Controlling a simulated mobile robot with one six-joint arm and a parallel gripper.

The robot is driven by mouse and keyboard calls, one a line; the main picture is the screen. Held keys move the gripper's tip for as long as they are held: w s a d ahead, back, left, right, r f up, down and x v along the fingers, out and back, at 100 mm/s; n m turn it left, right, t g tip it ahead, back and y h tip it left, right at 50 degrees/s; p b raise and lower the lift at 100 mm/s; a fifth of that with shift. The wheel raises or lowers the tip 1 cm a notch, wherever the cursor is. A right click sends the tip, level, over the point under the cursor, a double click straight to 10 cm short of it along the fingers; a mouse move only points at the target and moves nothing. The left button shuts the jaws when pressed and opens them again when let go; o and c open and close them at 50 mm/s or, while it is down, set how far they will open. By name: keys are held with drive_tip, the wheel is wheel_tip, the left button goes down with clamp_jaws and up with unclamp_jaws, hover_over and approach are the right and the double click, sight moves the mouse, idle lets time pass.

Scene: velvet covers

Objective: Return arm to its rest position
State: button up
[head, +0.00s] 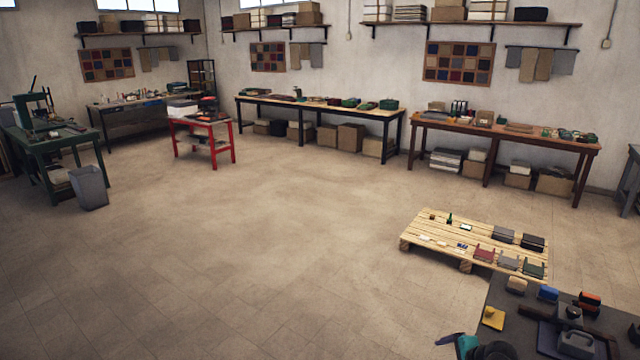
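A wooden pallet (425,232) with small goods lies on the floor at right. A dark surface (508,291) with blocks, a can and tools fills the lower right corner. A red-framed table (234,142), a green bench (35,140), a grey bin (90,187) and wall benches stand behind. The middle floor is clear.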

drive_tip(key=s+a+f+n+g+h, duration=0.1)
drive_tip(key=s+a+f+n+g, duration=0.2)
drive_tip(key=a+n, duration=0.7)
drive_tip(key=s+a+f+n+g+h, duration=0.1)
drive_tip(key=s+a+f+n+g, duration=0.2)
drive_tip(key=a+n, duration=0.65)
drive_tip(key=s+a+f+m+g+b, duration=0.1)
drive_tip(key=s+f+g+b, duration=0.2)
drive_tip(key=s+f, duration=1)
drive_tip(key=s+a+f+m+g+b, duration=0.1)
drive_tip(key=s+f+g+b, duration=0.2)
drive_tip(key=s+f+b, duration=0.6)
drive_tip(key=x, duration=0.9)
drive_tip(key=shift+f, duration=0.3)
drive_tip(key=shift+w+a, duration=0.1)
drive_tip(key=shift+a, duration=0.05)
